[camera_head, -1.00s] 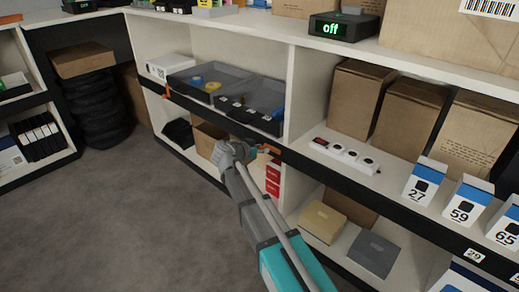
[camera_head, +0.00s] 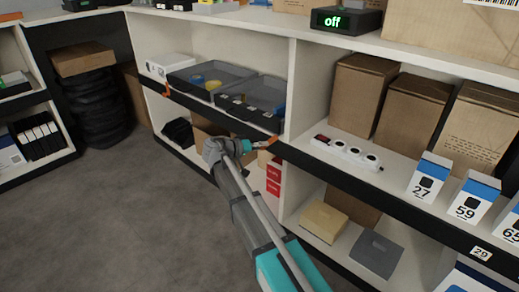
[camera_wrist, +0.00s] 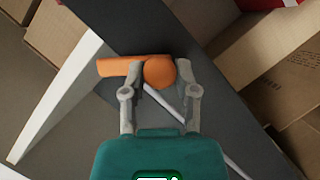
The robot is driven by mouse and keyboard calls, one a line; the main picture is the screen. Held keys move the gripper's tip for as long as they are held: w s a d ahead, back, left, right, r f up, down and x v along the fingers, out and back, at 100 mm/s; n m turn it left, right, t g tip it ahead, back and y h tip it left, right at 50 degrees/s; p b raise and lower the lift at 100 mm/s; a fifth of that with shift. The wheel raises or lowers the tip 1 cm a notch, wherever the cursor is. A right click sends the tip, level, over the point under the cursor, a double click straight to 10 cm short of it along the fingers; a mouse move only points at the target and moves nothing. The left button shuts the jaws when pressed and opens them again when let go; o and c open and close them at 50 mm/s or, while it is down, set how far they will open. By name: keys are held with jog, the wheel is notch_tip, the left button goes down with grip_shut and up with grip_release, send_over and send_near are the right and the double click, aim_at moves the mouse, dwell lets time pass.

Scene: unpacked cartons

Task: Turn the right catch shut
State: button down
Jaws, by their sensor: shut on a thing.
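The right catch (camera_wrist: 120,67) is orange, with a round knob and a bar that points left in the wrist view, set on the dark shelf edge. In the head view the right catch (camera_head: 267,143) shows only as a small orange patch. My gripper (camera_wrist: 145,66) is shut on it, one finger at the bar and the other beside the knob. In the head view my gripper (camera_head: 255,145) reaches the shelf edge from the left. The fingertips partly hide the catch.
Another orange catch (camera_head: 166,90) sits further left on the same edge. Grey trays (camera_head: 210,68) stand on the shelf above. A power strip (camera_head: 345,152) and brown cartons (camera_head: 362,95) are to the right. Red boxes (camera_head: 273,178) are below. The floor (camera_head: 120,220) is clear.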

jog(key=n+b, duration=0.1)
jog(key=n+h, duration=0.1)
jog(key=shift+w+f+n+h+b, duration=0.15)
jog(key=shift+w+n+h+b, duration=0.15)
jog(key=shift+n+b, duration=0.1)
dwell(0.4)
jog(key=shift+c, duration=2)
grip_release()
jog(key=shift+s, duration=0.15)
jog(key=shift+c, duration=0.2)
